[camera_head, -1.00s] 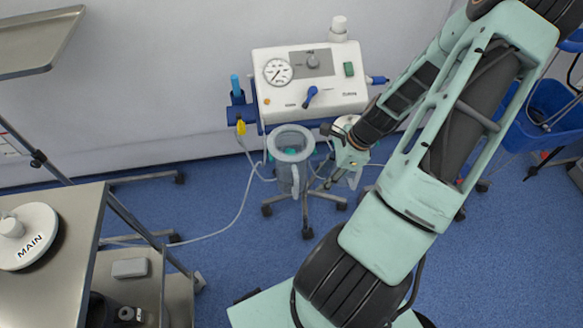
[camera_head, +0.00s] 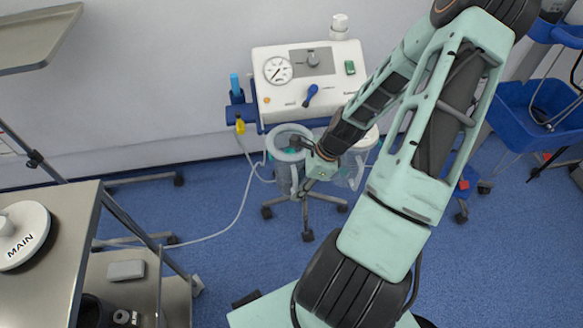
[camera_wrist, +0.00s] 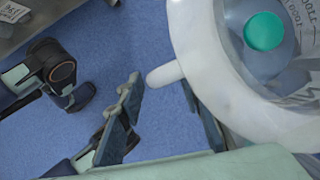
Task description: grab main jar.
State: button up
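The open clear jar (camera_head: 289,139) hangs at the front left of the suction unit. I take it as the main jar, since the white lid marked MAIN (camera_head: 22,236) lies apart on the steel table. In the wrist view the jar's pale rim (camera_wrist: 188,50) fills the right side, with a green ball inside. A rounded spout on the rim points toward the gap between my fingers. My gripper (camera_head: 304,188) is beside the jar's right side, open and empty. In the wrist view my gripper (camera_wrist: 168,108) shows two spread fingers; the right one is partly hidden by the rim.
The suction unit (camera_head: 330,105) stands on a wheeled base against the wall. A second jar (camera_head: 352,172) is on the right, partly behind my arm. A hose runs left across the floor. The steel table (camera_head: 70,270) is at left, a blue bin (camera_head: 520,105) at right.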

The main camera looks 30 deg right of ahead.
jog(key=shift+c, duration=0.4)
grip_shut()
jog(key=shift+r, duration=0.3)
